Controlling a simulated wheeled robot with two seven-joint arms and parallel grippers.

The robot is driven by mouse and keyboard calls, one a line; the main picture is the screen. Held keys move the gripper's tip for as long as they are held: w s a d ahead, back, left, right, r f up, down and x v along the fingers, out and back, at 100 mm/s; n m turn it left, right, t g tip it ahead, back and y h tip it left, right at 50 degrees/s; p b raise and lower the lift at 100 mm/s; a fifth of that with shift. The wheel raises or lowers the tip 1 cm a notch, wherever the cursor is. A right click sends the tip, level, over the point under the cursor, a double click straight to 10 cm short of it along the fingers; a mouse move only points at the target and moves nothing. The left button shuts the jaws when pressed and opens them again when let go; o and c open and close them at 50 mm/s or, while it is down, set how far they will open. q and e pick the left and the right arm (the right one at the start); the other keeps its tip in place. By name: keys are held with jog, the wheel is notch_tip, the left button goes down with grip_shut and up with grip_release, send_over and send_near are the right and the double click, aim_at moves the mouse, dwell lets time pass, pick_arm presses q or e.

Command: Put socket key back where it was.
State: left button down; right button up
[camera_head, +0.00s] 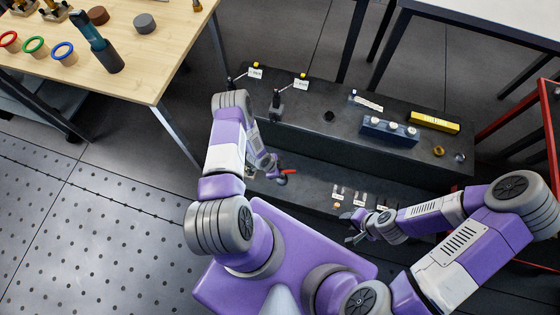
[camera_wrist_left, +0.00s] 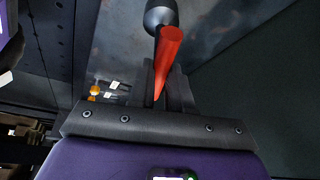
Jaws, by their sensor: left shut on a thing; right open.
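The socket key (camera_wrist_left: 168,55) has a red handle and a dark grey rounded end. My left gripper (camera_wrist_left: 165,88) is shut on its red handle in the left wrist view. In the head view the left gripper (camera_head: 277,174) is low over the lower step of the dark bench (camera_head: 312,184), with the red handle (camera_head: 289,171) showing at its tips. The arm hides part of the bench there. My right gripper (camera_head: 351,229) is open and empty, in front of the lower step near its small labelled items (camera_head: 360,198).
The upper step (camera_head: 315,133) holds a black round part (camera_head: 328,116), a blue block with white tops (camera_head: 390,131), a yellow box (camera_head: 434,122) and rings (camera_head: 438,151). Labelled stands (camera_head: 275,106) rise at its left. A wooden table (camera_head: 150,75) stands left; a red frame (camera_head: 510,118) right.

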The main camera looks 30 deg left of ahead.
pick_arm(q)
jog(key=shift+w+r, duration=0.1)
jog(key=c, duration=1.5)
grip_release()
jog(key=o, duration=0.4)
jog(key=shift+o, duration=0.2)
jog(key=p+v, duration=0.4)
jog(key=v, duration=0.8)
jog(key=s+d+r+n+g, duration=0.1)
jog(key=s+d+r+n, duration=0.2)
jog(key=d+r+n, duration=0.3)
jog(key=s+d+r+n+g, duration=0.1)
jog(key=s+d+r+n, duration=0.3)
jog(key=d+r+n, duration=0.3)
jog(key=d+r, duration=0.1)
jog(key=d, duration=0.3)
jog(key=shift+s+n+h, duration=0.2)
jog(key=shift+n+h, duration=0.1)
jog(key=shift+h, duration=0.1)
